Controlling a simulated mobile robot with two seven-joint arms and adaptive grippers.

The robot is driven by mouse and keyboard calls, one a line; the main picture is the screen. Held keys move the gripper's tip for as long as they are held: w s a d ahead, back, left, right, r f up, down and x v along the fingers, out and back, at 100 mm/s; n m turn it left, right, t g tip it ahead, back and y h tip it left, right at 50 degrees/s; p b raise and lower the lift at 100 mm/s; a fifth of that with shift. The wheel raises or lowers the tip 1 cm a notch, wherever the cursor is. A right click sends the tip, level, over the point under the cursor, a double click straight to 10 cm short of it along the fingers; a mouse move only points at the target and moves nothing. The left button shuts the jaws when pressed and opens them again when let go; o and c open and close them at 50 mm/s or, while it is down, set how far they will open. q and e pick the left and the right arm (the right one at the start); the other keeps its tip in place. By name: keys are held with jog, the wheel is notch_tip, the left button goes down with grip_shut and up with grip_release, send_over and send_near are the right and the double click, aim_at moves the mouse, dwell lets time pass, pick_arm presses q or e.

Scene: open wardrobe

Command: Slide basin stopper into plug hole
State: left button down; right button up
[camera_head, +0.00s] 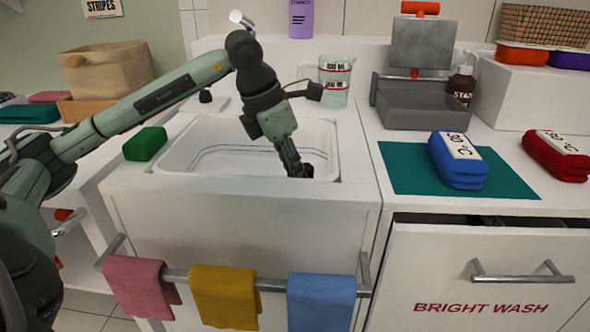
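The white basin (178,158) is set into the counter in the middle of the view. My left arm reaches in from the left and over the basin. Its gripper (300,171) points down inside the basin, near the right wall and front edge. The fingertips are dark and small, and I cannot tell whether they are open or closed on something. I cannot make out the stopper or the plug hole; the arm and gripper cover part of the basin. My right gripper is not in view.
A green block (145,144) sits on the basin's left rim. A measuring jug (336,80) stands behind the basin. Towels hang on a front rail (180,275). At right are a grey tray (425,105), a blue bundle (457,162) on a teal mat (410,172), and an open drawer (480,270).

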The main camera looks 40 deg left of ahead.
pick_arm(q)
jog(key=shift+f+b, duration=0.9)
jog(key=shift+f, duration=0.35)
jog(key=c, duration=1.3)
grip_release()
jog(key=shift+o, duration=0.2)
jog(key=v, duration=1.2)
